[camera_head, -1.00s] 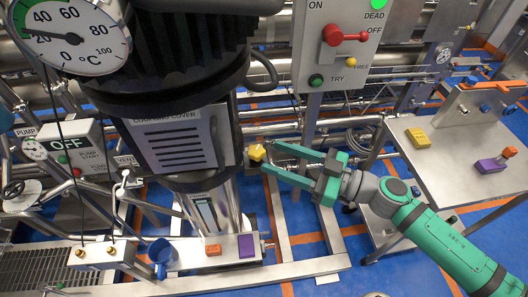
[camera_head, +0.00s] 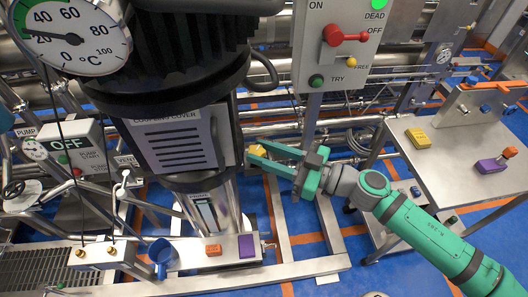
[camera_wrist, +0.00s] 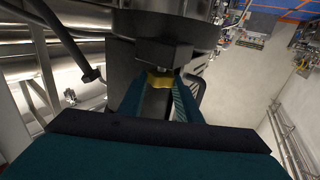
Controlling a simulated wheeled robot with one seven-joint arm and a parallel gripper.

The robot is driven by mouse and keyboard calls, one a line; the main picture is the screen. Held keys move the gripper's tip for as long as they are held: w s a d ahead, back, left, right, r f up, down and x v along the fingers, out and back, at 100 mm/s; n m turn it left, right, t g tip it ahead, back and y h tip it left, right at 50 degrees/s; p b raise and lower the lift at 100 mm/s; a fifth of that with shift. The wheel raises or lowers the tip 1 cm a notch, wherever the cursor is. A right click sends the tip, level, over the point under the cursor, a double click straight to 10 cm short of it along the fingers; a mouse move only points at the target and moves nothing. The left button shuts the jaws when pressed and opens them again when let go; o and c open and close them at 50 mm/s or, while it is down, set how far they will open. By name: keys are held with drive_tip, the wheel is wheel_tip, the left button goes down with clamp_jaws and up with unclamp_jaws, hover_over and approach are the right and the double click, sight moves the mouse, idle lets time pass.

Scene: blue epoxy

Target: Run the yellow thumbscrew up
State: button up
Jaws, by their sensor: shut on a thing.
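The yellow thumbscrew (camera_head: 257,150) is at the right side of the coupling cover (camera_head: 172,141) below the dark motor. It also shows in the wrist view (camera_wrist: 160,79), between the fingertips and under a dark block. My gripper (camera_head: 256,152) comes in from the right and is shut on the thumbscrew, with a green finger on either side of it. The fingers hide part of the thumbscrew. Whether its shaft is seated in the cover is hidden.
A switch panel (camera_head: 338,50) with a red lever stands behind my gripper. A steel table (camera_head: 455,150) with a yellow block (camera_head: 418,137) and a purple block (camera_head: 491,165) is at the right. Orange and purple blocks lie on the pump base below. A bent handle hangs near the cover.

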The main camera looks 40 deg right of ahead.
drive_tip(key=shift+m+h, duration=0.3)
drive_tip(key=shift+h, duration=0.1)
drive_tip(key=m+h, duration=0.1)
drive_tip(key=m+t+h, duration=0.1)
drive_tip(key=h, duration=0.1)
drive_tip(key=shift+s+a+h, duration=0.1)
drive_tip(key=shift+a+h, duration=0.2)
drive_tip(key=shift+a, duration=0.05)
drive_tip(key=shift+a+r+m+t+h, duration=0.1)
drive_tip(key=shift+m+t+h, duration=0.3)
drive_tip(key=shift+m+h, duration=1.4)
drive_tip(key=shift+h, duration=0.7)
drive_tip(key=o, duration=1)
drive_tip(key=shift+o, duration=0.2)
drive_tip(key=shift+s, duration=0.1)
